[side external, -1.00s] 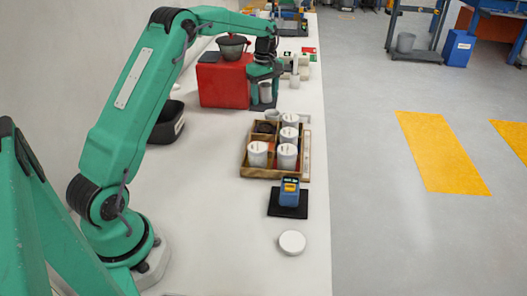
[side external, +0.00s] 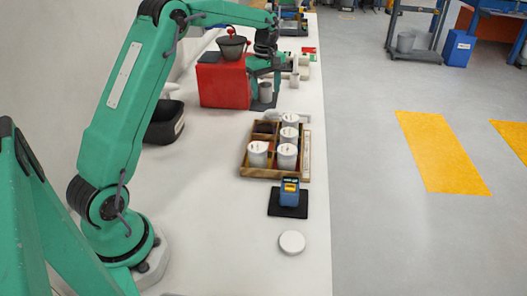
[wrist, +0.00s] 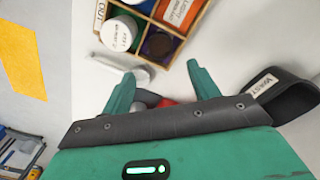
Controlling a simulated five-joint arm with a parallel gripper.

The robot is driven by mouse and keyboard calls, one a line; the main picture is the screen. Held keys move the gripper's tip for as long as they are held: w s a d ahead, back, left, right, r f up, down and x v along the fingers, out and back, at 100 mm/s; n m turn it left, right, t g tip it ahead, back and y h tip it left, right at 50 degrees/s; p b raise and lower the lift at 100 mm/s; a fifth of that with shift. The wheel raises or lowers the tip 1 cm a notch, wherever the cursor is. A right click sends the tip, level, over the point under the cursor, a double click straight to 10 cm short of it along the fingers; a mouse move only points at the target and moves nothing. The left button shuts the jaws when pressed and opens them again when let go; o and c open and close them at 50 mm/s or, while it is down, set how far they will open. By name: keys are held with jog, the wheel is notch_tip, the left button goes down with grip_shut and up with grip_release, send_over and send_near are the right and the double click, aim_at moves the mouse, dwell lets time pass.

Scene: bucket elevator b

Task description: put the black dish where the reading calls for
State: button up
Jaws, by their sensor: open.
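My gripper (side external: 264,82) is open, above the bench on the far side of the wooden tray (side external: 262,178). In the wrist view its green fingers (wrist: 160,83) are spread with nothing gripped. A dark round piece (wrist: 160,45) lies in a purple compartment of the tray; it may be the black dish, but I cannot be sure. In the side view that compartment (side external: 264,127) looks dark. White lidded canisters (side external: 287,156) stand in other compartments. A blue and yellow meter (side external: 290,190) stands on a black mat (side external: 290,211); its reading is too small to make out.
A black bin marked WASTE (wrist: 292,97) stands left of the tray in the side view. A red block (side external: 222,88) carries a dark pot (side external: 232,46). A grey cup (side external: 265,91) stands below my gripper. A white lid (side external: 292,242) lies near the bench edge.

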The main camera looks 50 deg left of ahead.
jog(key=s+d+r+m+t, duration=0.3)
jog(key=s+d+r+m, duration=0.5)
jog(key=s+d+r, duration=0.5)
jog(key=s+d+f+m, duration=0.1)
jog(key=s+d+m, duration=0.1)
jog(key=s, duration=0.4)
jog(key=s+d+f+m+t, duration=0.1)
jog(key=s+d+f+m, duration=0.1)
jog(key=s+m, duration=0.2)
jog(key=s+d+f+m+t, duration=0.1)
jog(key=s+d+f+m, duration=0.1)
jog(key=s, duration=0.5)
jog(key=shift+s+m, duration=0.4)
